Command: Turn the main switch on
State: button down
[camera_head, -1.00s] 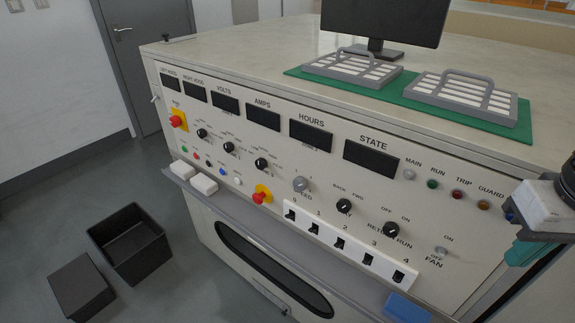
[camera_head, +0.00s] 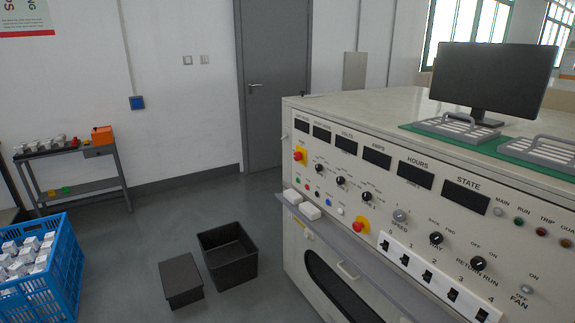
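The cream control panel (camera_head: 400,215) is at the right of the head view. A red knob on a yellow plate (camera_head: 299,156) sits at its upper left, with a label too small to read. A second red knob on yellow (camera_head: 361,225) sits lower, near the middle. I cannot tell for certain which is the main switch. The MAIN lamp (camera_head: 498,211) looks grey and unlit. The displays, such as the STATE display (camera_head: 466,197), are dark. My gripper is not in view.
A shelf ledge (camera_head: 345,243) with white blocks runs along the panel's front. A blue crate of boxed items (camera_head: 40,262) and a side table (camera_head: 70,152) are at the left. Open floor lies between.

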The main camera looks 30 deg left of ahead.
aim_at(297, 156)
jog(key=z, duration=0.05)
jog(key=k, duration=0.2)
jog(key=z, duration=0.85)
jog(key=i, duration=0.65)
jog(key=u, duration=2.15)
jog(key=i, duration=0.6)
jog(key=u, duration=1)
jog(key=i, duration=1.2)
jog(key=z, duration=0.05)
